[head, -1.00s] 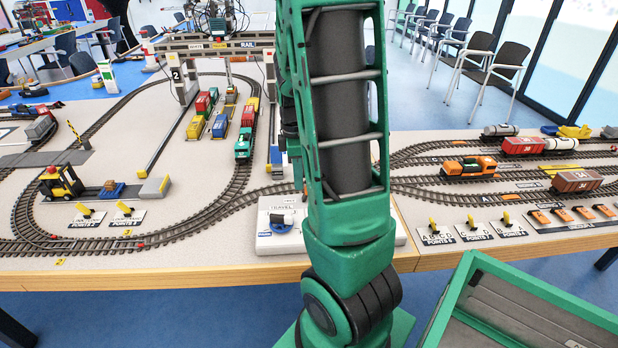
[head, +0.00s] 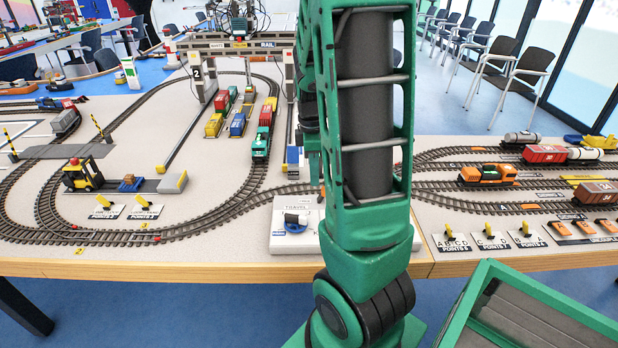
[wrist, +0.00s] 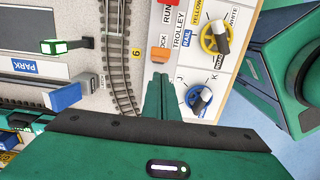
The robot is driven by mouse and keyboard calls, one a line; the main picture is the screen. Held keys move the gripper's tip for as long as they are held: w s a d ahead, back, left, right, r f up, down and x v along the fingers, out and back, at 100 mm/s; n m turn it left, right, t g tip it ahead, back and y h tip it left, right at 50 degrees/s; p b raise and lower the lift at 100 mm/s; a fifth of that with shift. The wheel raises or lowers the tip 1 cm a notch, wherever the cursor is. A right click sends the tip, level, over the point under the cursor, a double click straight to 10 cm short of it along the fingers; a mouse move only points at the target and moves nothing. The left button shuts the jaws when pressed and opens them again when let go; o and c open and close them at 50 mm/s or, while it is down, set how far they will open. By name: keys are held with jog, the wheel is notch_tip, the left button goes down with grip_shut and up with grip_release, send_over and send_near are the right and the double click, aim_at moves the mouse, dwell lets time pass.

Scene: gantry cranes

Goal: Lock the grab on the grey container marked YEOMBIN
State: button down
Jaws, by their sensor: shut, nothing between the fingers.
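My gripper (wrist: 159,80) is shut and empty in the wrist view, pointing at the control panel. Its tips are close to an orange piece (wrist: 159,54) beside lettering that reads partly as "OCK". A blue-ringed knob (wrist: 199,99) is just right of the fingers, and a yellow-ringed knob (wrist: 215,38) is farther up. In the head view my arm hides the gripper. The gantry crane (head: 245,43) stands at the back, over the track. I cannot make out a grey container marked YEOMBIN, and the grab cannot be told clearly.
Red, yellow and blue containers (head: 238,125) stand under the crane. In the wrist view, a green-lit piece (wrist: 68,46) and a blue block (wrist: 64,97) lie left of the track.

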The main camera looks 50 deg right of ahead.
notch_tip(320, 180, up, 11)
jog(key=w+a, duration=0.1)
jog(key=shift+w+a+r, duration=0.2)
jog(key=shift+w, duration=0.05)
dwell(0.3)
dwell(0.7)
